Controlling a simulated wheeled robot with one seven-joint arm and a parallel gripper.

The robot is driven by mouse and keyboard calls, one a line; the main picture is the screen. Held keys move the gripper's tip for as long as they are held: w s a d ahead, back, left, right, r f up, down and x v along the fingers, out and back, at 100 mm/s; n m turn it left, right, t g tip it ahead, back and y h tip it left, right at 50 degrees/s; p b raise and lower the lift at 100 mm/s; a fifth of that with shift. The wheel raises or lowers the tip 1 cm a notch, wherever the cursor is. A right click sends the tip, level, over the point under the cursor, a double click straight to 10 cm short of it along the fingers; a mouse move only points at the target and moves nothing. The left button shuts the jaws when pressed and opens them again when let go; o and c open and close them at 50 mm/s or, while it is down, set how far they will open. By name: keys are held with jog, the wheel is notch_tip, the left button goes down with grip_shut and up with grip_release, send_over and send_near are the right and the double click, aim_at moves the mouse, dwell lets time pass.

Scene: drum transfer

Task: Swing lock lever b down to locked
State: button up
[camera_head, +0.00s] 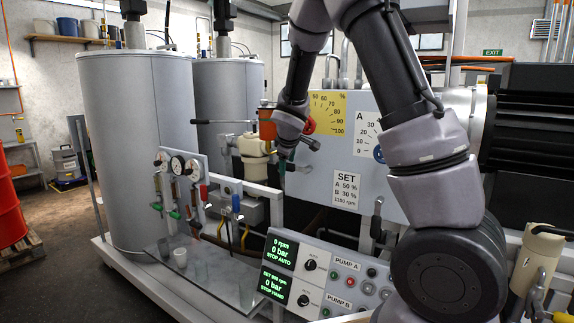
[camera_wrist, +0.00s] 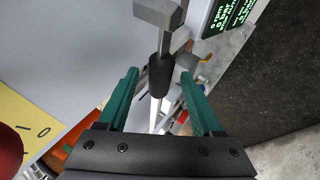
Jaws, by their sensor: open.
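My gripper (camera_head: 284,178) hangs in front of the grey cabinet, below the yellow dial plate, with its teal fingers apart. In the wrist view the gripper (camera_wrist: 160,75) is open. A lever with a black grip (camera_wrist: 160,73) and a grey metal block (camera_wrist: 157,13) shows between and beyond the fingertips. It is not clamped; whether a finger touches it I cannot tell. A dark lever handle (camera_head: 309,143) sticks out beside my wrist in the head view, and another dark lever (camera_head: 377,220) stands upright lower right on the cabinet. No label marking lever b is readable.
The yellow dial plate (camera_head: 336,106) and the A dial (camera_head: 367,133) sit above the SET label (camera_head: 346,188). A cream valve body (camera_head: 254,150) is close left of my gripper. The pump control panel (camera_head: 320,272) lies below, and the glass-topped bench (camera_head: 205,270) is at lower left.

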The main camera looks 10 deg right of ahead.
jog(key=shift+f, duration=0.1)
grip_shut()
dwell(1.4)
